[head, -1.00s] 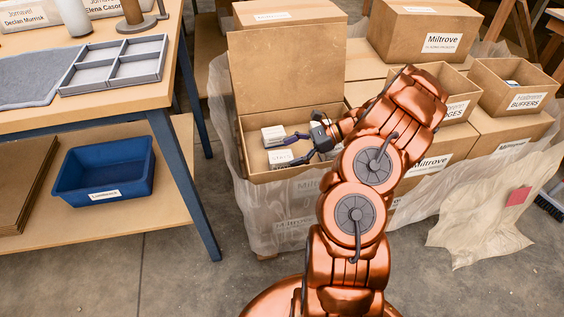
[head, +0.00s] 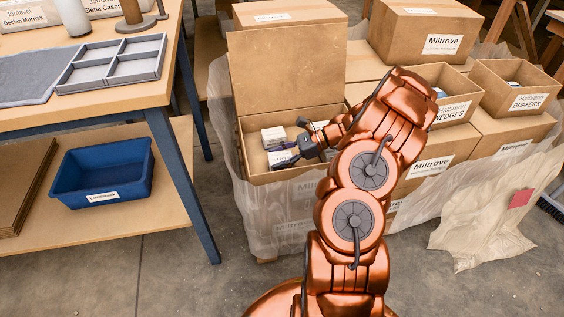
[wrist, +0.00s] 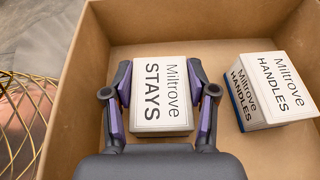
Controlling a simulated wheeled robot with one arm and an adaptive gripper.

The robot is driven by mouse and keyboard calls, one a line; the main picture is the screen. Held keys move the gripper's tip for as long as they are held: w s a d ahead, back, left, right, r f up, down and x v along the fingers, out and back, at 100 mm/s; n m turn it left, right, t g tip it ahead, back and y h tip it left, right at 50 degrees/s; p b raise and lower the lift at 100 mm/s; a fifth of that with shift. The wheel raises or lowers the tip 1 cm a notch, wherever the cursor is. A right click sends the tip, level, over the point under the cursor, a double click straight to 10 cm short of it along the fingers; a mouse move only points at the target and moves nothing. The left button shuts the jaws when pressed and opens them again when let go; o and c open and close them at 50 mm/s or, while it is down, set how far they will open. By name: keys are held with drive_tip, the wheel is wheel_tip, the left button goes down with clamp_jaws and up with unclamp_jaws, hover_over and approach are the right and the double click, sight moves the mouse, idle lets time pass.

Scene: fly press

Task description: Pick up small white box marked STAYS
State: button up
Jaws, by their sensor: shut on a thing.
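The small white box marked STAYS (wrist: 162,100) is between my gripper's two purple-sided fingers in the wrist view, its label facing up. My gripper (wrist: 161,82) is shut on it, with one finger against each side. In the head view the STAYS box (head: 279,158) shows inside the open cardboard carton (head: 286,176), partly hidden by my gripper (head: 285,153). I cannot tell whether the box is clear of the carton floor.
A second white box marked HANDLES (wrist: 271,88) lies to the right in the same carton, apart from my gripper. The carton walls surround both boxes, and its raised flap (head: 287,70) stands behind.

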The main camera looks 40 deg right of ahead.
drive_tip(key=c, duration=0.6)
drive_tip(key=shift+c, duration=0.2)
drive_tip(key=shift+r, duration=0.1)
